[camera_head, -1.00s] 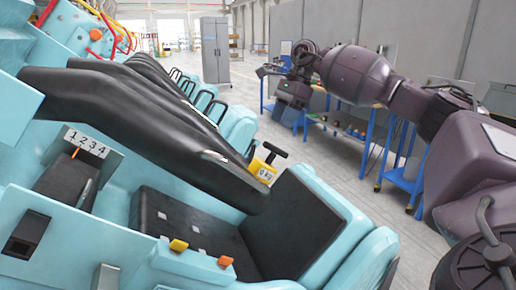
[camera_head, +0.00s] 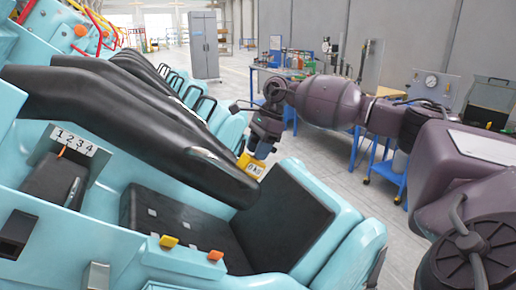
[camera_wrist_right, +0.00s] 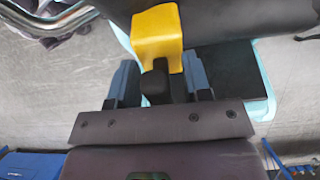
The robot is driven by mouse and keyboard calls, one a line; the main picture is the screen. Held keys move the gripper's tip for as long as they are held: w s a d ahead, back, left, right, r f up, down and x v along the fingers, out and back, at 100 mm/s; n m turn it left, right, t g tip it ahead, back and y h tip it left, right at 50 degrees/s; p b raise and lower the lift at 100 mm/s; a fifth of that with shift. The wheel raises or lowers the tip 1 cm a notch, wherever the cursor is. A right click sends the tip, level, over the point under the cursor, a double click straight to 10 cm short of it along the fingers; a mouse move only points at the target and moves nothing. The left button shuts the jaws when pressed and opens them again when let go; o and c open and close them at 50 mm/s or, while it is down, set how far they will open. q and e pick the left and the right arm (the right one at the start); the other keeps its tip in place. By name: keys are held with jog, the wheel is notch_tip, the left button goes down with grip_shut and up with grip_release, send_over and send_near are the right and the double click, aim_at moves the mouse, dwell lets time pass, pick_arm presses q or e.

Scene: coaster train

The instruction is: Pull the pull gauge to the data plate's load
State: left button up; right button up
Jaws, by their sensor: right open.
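The pull gauge is a yellow box (camera_head: 250,166) with a white face, at the end of the black restraint over the seat. Its face reads 0 kg. In the right wrist view the yellow box (camera_wrist_right: 157,35) is at the top middle, with its black handle (camera_wrist_right: 155,84) below it. My right gripper (camera_wrist_right: 160,85) is open, its two fingers on either side of the handle. In the head view the right gripper (camera_head: 263,143) is just above the gauge and hides the handle. I cannot make out a data plate. My left gripper is out of view.
A black seat (camera_head: 282,220) in a turquoise car is below the gauge. A plate numbered 1 to 4 (camera_head: 74,141) and orange and yellow buttons (camera_head: 215,255) are on the car. Blue workbenches (camera_head: 375,165) and a grey cabinet (camera_head: 204,45) stand beyond, with open floor between.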

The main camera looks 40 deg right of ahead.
jog(key=c, duration=0.6)
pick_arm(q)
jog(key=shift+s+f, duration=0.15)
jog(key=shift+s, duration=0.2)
pick_arm(e)
grip_shut()
jog(key=v, duration=0.3)
jog(key=shift+s+d+r+p, duration=0.1)
jog(key=shift+d+r+p, duration=0.15)
jog(key=shift+d+p, duration=0.15)
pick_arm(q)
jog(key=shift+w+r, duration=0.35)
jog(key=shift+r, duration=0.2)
pick_arm(e)
jog(key=shift+d, duration=0.1)
jog(key=shift+r, duration=0.1)
jog(key=o, duration=0.6)
grip_release()
jog(key=shift+s, duration=0.1)
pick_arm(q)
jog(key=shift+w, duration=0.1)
